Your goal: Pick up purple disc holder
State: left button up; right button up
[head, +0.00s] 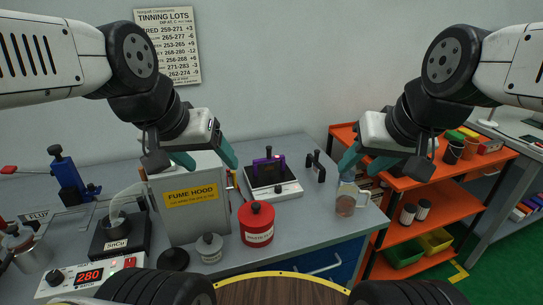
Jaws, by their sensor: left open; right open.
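The purple disc holder (268,160) stands upright on a low device with a black top and white base (275,192), near the middle of the grey bench. Its finer detail is too small to make out. My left gripper (208,160) is open and empty, to the left of the holder and in front of the top of the fume hood box in the picture. My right gripper (367,163) is open and empty, to the right of the holder, over the bench's right end. Neither gripper touches the holder.
The fume hood box (187,215) stands left of the holder's device. A red canister (257,224) is in front of it. A small black stand (318,168) and a clear jar (346,198) are to its right. An orange shelf cart (405,185) stands beyond the bench.

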aim_at(269, 160)
jog(key=u, duration=1.5)
jog(key=z, duration=1.35)
jog(key=i+l+z, duration=0.1)
jog(key=l, duration=0.2)
jog(key=i+l+z, duration=0.1)
jog(key=l, duration=0.2)
jog(key=i+l+z, duration=0.1)
jog(key=i+l, duration=0.05)
jog(key=l, duration=0.1)
